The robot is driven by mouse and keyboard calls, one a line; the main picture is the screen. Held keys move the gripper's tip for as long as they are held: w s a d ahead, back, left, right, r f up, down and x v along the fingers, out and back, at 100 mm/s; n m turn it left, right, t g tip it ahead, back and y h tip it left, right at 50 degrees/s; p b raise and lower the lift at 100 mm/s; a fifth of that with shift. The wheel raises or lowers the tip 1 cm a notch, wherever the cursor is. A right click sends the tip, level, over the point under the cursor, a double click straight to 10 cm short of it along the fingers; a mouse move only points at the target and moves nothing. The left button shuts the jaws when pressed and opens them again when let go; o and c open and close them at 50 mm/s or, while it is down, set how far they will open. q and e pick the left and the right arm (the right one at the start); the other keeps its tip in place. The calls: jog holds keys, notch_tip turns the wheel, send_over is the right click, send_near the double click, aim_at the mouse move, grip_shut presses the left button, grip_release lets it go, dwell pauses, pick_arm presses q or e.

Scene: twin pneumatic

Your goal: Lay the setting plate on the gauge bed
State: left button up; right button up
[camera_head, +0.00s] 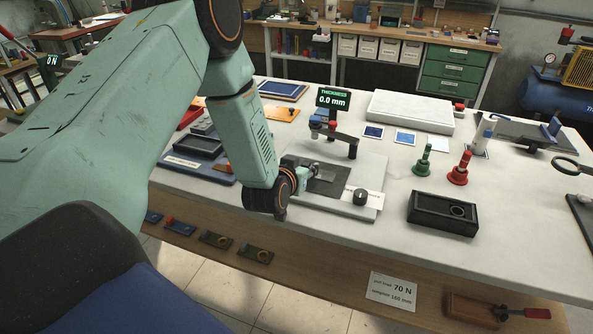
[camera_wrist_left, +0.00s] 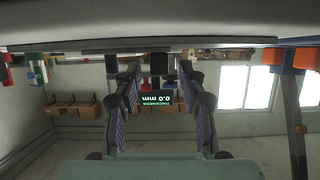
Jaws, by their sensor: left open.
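The gauge bed (camera_head: 374,174) is a light grey slab on the white bench, under a gauge arm with a red knob and a display reading 0.0 mm (camera_head: 333,98). A dark flat plate (camera_head: 328,184) lies on the bed; I cannot tell for sure whether it is the setting plate. My left gripper (camera_head: 314,170) is low over the plate's left part, and its wrist hides the bed's left edge. In the left wrist view, which is upside down, the fingers (camera_wrist_left: 160,107) are apart with nothing held between them. My right gripper is out of view.
A black tray (camera_head: 442,213) with a ring inside stands right of the bed. Green (camera_head: 423,160) and red (camera_head: 460,168) handled pieces stand behind it. A white slab (camera_head: 410,110) lies at the back. Blue and black trays (camera_head: 198,146) lie left, partly behind my arm.

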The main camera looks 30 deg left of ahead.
pick_arm(q)
jog(key=v, duration=1.1)
jog(key=shift+a+r+p, duration=0.1)
jog(key=shift+p, duration=0.3)
jog(key=s+d+f+g, duration=0.1)
jog(key=s+f, duration=0.1)
jog(key=s+d+f+g+h, duration=0.1)
jog(key=s+f, duration=0.1)
jog(key=s+d+f+m+g, duration=0.1)
jog(key=d+f, duration=0.1)
jog(key=f, duration=0.1)
jog(key=shift+s+d+h, duration=0.1)
jog(key=shift+s+h, duration=0.3)
jog(key=s+d+f+g, duration=0.2)
jog(key=s+f+g, duration=0.1)
jog(key=s, duration=0.5)
jog(key=s+d+f+g+h, duration=0.1)
jog(key=s+d+f+g, duration=0.1)
jog(key=s+f, duration=0.3)
jog(key=s+d+f+m+g, duration=0.1)
jog(key=s+f+g, duration=0.4)
jog(key=s, duration=0.6)
jog(key=shift+s+d, duration=0.35)
jog(key=shift+d, duration=0.45)
jog(key=shift+w, duration=0.1)
jog(key=shift+o, duration=0.2)
